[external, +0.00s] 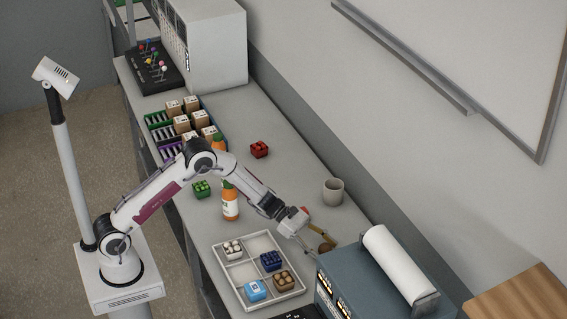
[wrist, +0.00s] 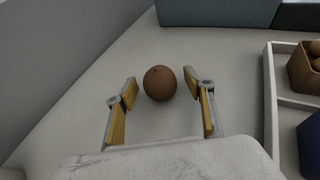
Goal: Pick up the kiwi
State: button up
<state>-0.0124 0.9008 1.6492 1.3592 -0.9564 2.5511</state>
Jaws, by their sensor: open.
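The kiwi (wrist: 160,83) is a round brown fruit on the grey table. In the wrist view it lies at the upper middle, between and slightly beyond the tips of my gripper (wrist: 161,88). The fingers are spread with a gap on both sides of it. In the external view the kiwi (external: 327,247) is a small brown shape by the fingertips of my gripper (external: 318,245), in front of the blue-grey machine. The fingers hide part of it there.
A white divided tray (external: 233,284) with small colored boxes stands left of the kiwi. A blue-grey machine with a paper roll (external: 400,265) stands close on its right. A grey cup (external: 333,191) is behind. Orange bottles (external: 230,203) stand further left.

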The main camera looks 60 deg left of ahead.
jog(key=shift+w+d+f, duration=0.25)
jog(key=shift+w+d, duration=0.05)
jog(key=shift+d, duration=0.25)
jog(key=c, duration=1.2)
